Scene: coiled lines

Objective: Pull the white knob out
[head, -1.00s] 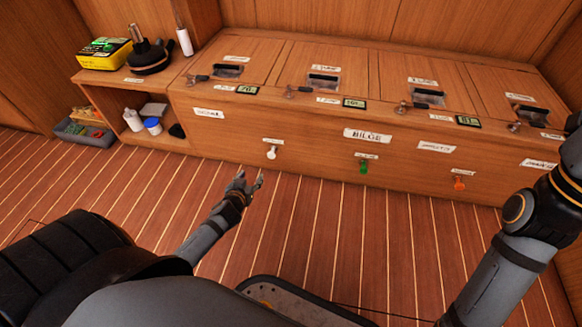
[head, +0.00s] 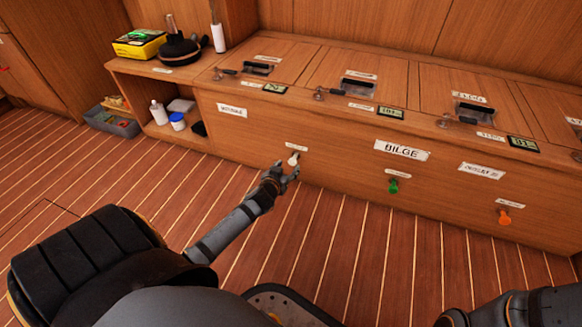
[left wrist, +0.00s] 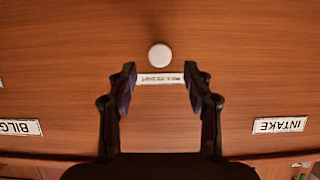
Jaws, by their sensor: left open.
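The white knob (head: 293,160) sticks out of the front of the wooden locker, under a small label. My left gripper (head: 283,173) is open, just in front of the knob and a little below it in the head view. In the left wrist view the round white knob (left wrist: 160,55) lies beyond the tips of my left gripper (left wrist: 159,80), centred between the two fingers sideways. The fingers do not hold it, and I cannot tell the exact gap. My right gripper is outside the frames; only part of my right arm shows at the lower right.
A green knob (head: 393,186) and an orange knob (head: 504,218) stand farther right on the same front. A BILGE label (head: 402,150) is above the green one. A grey bin (head: 112,121) sits on the floor at the left. The plank floor before the locker is clear.

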